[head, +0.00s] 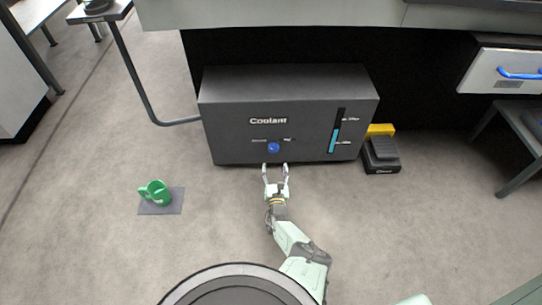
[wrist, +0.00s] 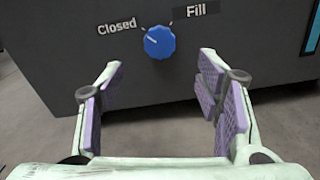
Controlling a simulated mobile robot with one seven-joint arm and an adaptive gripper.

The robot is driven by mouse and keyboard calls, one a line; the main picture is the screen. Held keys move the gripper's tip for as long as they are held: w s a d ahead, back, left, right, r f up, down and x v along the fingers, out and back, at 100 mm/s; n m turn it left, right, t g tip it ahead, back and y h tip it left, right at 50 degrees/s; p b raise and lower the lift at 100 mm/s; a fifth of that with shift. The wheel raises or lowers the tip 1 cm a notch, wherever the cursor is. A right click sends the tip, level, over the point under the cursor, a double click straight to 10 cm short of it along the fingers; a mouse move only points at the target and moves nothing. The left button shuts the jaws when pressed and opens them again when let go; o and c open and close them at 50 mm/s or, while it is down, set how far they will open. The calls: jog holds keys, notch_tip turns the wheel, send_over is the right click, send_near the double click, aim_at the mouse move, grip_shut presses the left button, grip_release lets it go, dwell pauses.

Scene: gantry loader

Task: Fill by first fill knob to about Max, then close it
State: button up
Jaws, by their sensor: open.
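The blue fill knob (head: 273,147) sits on the front of the dark Coolant box (head: 232,140). In the wrist view the knob (wrist: 160,42) shows a light pointer line aimed up-left toward the "Closed" label, with "Fill" at upper right. The level gauge (head: 332,141) on the box front is lit cyan in its lower part, up to about mid-height, below the upper mark; its labels are too small to read surely. My gripper (head: 275,168) is open and empty, just below and in front of the knob, not touching it. Its fingers (wrist: 160,90) stand either side below the knob.
A black and yellow foot pedal (head: 381,152) is on the floor right of the box. A drawer with a blue handle (head: 520,74) is at upper right. The floor before the box is clear.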

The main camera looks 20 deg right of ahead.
aim_at(273, 150)
jog(key=b+x, duration=0.5)
jog(key=x, duration=0.3)
jog(key=shift+w+d+f, duration=0.1)
jog(key=shift+w+f, duration=0.1)
jog(key=shift+w, duration=0.15)
jog(key=shift+w+d+r, duration=0.1)
jog(key=shift+w+r, duration=0.05)
jog(key=shift+w, duration=0.2)
jog(key=c, duration=1.2)
jog(key=shift+o, duration=0.2)
